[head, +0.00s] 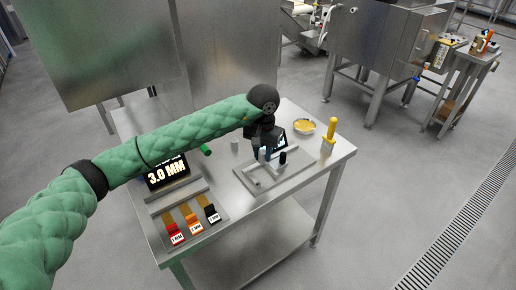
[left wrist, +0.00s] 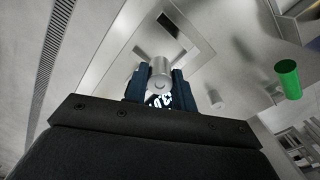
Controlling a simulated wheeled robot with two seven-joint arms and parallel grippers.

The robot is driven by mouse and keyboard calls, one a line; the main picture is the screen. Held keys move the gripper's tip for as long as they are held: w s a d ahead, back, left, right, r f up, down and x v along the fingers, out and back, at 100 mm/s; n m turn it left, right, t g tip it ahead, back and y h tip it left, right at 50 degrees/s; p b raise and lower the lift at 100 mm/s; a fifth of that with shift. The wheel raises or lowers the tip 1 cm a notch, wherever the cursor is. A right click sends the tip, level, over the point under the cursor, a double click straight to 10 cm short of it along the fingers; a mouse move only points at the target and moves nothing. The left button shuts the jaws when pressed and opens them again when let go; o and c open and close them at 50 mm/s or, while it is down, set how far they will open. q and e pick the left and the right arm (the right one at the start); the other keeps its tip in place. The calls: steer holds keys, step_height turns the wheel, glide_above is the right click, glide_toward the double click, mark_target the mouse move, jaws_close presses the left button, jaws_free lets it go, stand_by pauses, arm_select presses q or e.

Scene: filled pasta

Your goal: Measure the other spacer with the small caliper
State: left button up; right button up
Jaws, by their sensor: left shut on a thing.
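My left gripper (head: 265,152) is low over the grey plate (head: 252,184) on the steel table. In the left wrist view, its dark blue fingers (left wrist: 159,80) are shut on a silver cylinder (left wrist: 160,70), a spacer by its look. Lit digits on a small dark screen (left wrist: 160,100) show between the fingers, partly hidden. The screen shows in the head view (head: 279,140) beside the gripper. I cannot make out a separate caliper. Another grey cylinder (head: 234,146) stands left of the gripper and shows in the left wrist view (left wrist: 215,98). My right gripper is out of view.
A sign (head: 166,174) reads 3.0 MM. Red (head: 177,239), orange (head: 195,229) and black (head: 212,216) labelled tags lie in front of it. A green cylinder (head: 205,150), a black piece (head: 282,158), a bowl (head: 304,127) and a yellow-handled tool (head: 331,131) are nearby.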

mark_target(262, 162)
arm_select(q)
steer(key=shift+f+p, duration=0.35)
steer(key=shift+f, duration=2.9)
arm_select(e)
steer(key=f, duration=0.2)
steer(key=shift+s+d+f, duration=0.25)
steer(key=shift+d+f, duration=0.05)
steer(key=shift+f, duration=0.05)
arm_select(q)
steer(key=shift+f+b, duration=0.5)
steer(key=shift+b, duration=0.15)
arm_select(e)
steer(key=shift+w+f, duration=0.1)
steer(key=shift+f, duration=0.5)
arm_select(q)
steer(key=o, duration=1.1)
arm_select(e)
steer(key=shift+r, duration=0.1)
